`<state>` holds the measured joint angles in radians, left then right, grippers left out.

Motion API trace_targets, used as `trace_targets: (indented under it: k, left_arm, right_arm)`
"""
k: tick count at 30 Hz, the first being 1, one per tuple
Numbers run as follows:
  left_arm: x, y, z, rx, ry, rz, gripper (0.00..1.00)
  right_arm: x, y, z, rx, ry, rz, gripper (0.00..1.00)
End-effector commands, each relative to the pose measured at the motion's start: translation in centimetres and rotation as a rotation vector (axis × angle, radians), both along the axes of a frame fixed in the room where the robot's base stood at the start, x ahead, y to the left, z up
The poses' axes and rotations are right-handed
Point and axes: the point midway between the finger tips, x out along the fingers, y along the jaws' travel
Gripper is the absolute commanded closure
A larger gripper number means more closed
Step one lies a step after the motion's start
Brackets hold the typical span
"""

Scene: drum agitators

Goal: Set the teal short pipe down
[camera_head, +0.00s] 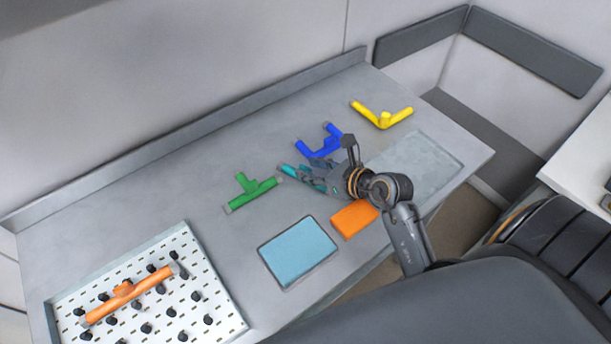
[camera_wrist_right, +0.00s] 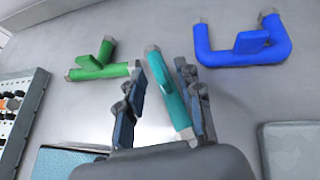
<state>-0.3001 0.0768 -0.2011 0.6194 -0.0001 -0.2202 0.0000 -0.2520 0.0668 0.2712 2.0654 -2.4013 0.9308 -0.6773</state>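The teal short pipe (camera_wrist_right: 168,92) has grey ends and lies between the fingers of my right gripper (camera_wrist_right: 160,90) in the right wrist view. It is close beside the right-hand finger, with a clear gap to the left-hand finger, so the gripper looks open. I cannot tell whether the right-hand finger touches it. In the head view the pipe's teal end (camera_head: 287,169) shows past my right gripper (camera_head: 312,178), low over the middle of the grey table; the rest is partly hidden by the fingers. My left gripper is not in view.
A green pipe (camera_head: 252,192) lies left of the gripper, a blue pipe (camera_head: 320,146) behind it, a yellow pipe (camera_head: 383,117) farther back right. An orange block (camera_head: 355,219) and light-blue pad (camera_head: 298,252) lie in front. A white pegboard (camera_head: 215,300) bears an orange pipe (camera_head: 130,292).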

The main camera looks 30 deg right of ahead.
Motion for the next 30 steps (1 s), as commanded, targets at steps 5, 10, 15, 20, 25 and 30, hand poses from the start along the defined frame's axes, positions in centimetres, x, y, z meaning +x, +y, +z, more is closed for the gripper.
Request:
trace_targets:
  k: [5,10,15,20,25,30]
  left_arm:
    - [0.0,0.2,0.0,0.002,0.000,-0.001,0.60]
    - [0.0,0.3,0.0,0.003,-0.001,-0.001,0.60]
    - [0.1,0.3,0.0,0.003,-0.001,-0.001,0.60]
    - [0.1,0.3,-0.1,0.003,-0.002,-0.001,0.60]
    - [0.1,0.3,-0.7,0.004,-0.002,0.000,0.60]
    - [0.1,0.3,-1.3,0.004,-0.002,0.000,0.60]
  right_arm:
    - [0.0,0.0,0.0,0.000,0.000,0.000,1.00]
    - [0.0,0.0,0.0,0.000,0.001,0.000,1.00]
    - [0.0,0.0,0.1,0.000,-0.001,0.000,1.00]
    - [0.0,0.0,0.3,-0.001,-0.002,0.000,1.00]
    - [0.1,-0.1,1.9,-0.004,-0.007,0.001,1.00]
    - [-1.6,1.1,5.3,-0.001,-0.006,0.003,1.00]
